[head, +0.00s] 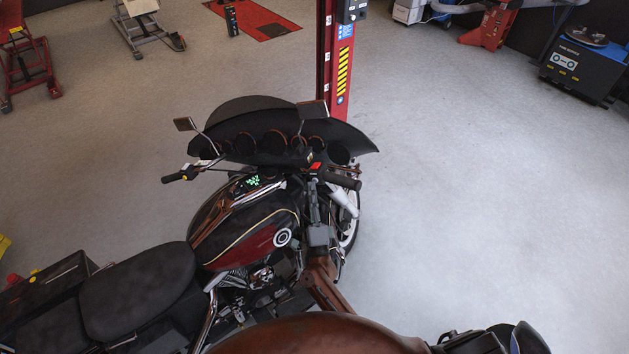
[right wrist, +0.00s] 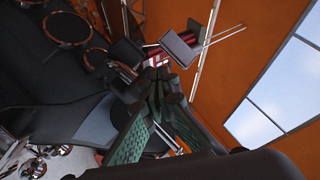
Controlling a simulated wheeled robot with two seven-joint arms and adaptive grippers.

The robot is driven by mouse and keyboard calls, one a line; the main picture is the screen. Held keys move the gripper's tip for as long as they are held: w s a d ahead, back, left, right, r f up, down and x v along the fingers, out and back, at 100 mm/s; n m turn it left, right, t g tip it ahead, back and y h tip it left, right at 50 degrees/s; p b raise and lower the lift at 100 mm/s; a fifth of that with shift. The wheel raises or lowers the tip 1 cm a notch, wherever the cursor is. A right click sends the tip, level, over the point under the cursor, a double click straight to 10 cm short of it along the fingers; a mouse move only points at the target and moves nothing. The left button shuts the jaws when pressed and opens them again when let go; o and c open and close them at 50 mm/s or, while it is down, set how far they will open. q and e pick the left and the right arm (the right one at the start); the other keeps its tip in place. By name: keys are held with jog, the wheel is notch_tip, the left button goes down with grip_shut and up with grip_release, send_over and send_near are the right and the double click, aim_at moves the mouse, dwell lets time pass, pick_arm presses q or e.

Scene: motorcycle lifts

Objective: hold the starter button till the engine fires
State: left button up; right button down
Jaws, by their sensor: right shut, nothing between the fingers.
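The motorcycle (head: 245,225) stands on the lift area with its black fairing and gauges facing me. A small red button (head: 316,167) is on the switch housing beside the right handlebar grip (head: 343,180). My right gripper (head: 312,182) is shut and empty, reaching up just below that housing. In the right wrist view, its green-padded fingers (right wrist: 164,88) meet close under a red patch (right wrist: 155,62) by the bar; I cannot tell whether they touch the button. Green lights (head: 253,183) show on the tank console. My left gripper is not in view.
A windscreen and two mirrors rise around the handlebar; one mirror (right wrist: 180,50) is close to the fingertips in the wrist view. A red lift post (head: 335,60) stands behind the fairing. The floor to the right (head: 500,210) is clear.

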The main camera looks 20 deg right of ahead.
jog(key=shift+s+a+r, duration=0.1)
jog(key=shift+s+a, duration=0.1)
jog(key=shift+s, duration=0.1)
jog(key=s+a, duration=0.2)
jog(key=s+a+p, duration=0.1)
jog(key=shift+s+a+r, duration=0.1)
jog(key=shift+s+r, duration=0.2)
jog(key=shift+s, duration=0.05)
dwell(0.3)
jog(key=shift+f, duration=0.1)
